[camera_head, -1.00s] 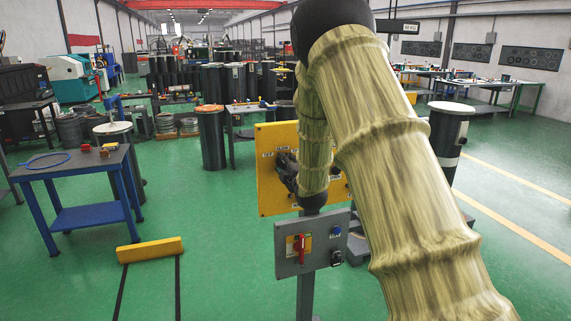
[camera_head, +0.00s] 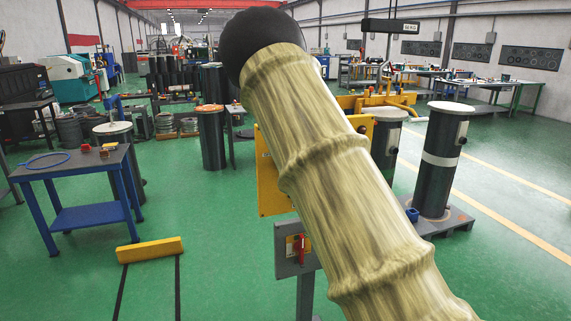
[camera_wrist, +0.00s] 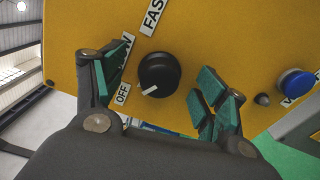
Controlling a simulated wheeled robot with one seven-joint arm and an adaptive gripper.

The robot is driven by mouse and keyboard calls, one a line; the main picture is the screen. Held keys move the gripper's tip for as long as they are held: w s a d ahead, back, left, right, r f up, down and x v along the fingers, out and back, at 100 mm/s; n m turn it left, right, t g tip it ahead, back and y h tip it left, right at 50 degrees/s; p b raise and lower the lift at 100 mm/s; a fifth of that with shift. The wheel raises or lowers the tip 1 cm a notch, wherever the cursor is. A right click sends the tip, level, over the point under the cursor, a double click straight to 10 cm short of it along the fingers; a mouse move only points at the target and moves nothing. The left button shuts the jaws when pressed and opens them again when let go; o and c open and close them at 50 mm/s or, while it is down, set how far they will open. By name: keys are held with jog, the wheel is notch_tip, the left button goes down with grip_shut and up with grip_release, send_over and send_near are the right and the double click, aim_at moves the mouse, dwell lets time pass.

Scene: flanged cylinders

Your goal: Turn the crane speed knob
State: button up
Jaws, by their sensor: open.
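The crane speed knob (camera_wrist: 160,75) is a round black dial on a yellow panel in the wrist view. Its white pointer is turned toward the OFF label (camera_wrist: 122,94). A FAST label (camera_wrist: 154,17) lies above, and another label beside OFF is partly hidden by the left finger. My gripper (camera_wrist: 162,79) is open, with its green-padded fingers on either side of the knob and a gap to it on both sides. In the head view my arm hides the gripper, the knob and most of the yellow panel (camera_head: 268,185).
A blue button (camera_wrist: 296,83) and a small dark knob (camera_wrist: 262,99) sit right of my right finger. Below the panel, a grey box (camera_head: 286,263) with a red switch is partly covered by my arm. A black flanged cylinder (camera_head: 437,180) stands at the right.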

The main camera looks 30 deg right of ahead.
jog(key=shift+a, duration=0.1)
jog(key=b+v, duration=0.1)
jog(key=v, duration=0.5)
jog(key=shift+b, duration=0.4)
dwell(0.6)
jog(key=s+a+f+m+g+y, duration=0.1)
jog(key=s+a+f+m+g, duration=0.4)
jog(key=f, duration=0.8)
jog(key=s+a+f+m+g, duration=0.1)
jog(key=s+a+f, duration=0.2)
jog(key=s+f, duration=0.7)
jog(key=s+a+f+m+g+y, duration=0.1)
jog(key=s+a+f+m+g, duration=0.25)
jog(key=f, duration=1.15)
jog(key=s+a+f+m+g, duration=0.2)
jog(key=s+a+f, duration=0.2)
jog(key=s, duration=0.6)
jog(key=s+a+f+m+g+y, duration=0.1)
jog(key=s+a+f+m+g, duration=0.2)
jog(key=s, duration=0.8)
jog(key=s+a+f+m+g+y, duration=0.1)
jog(key=s+a+f+m+g, duration=0.2)
jog(key=s+a+f, duration=0.4)
jog(key=s+a, duration=0.2)
jog(key=s, duration=0.2)
jog(key=shift+a, duration=0.2)
jog(key=shift+s, duration=0.1)
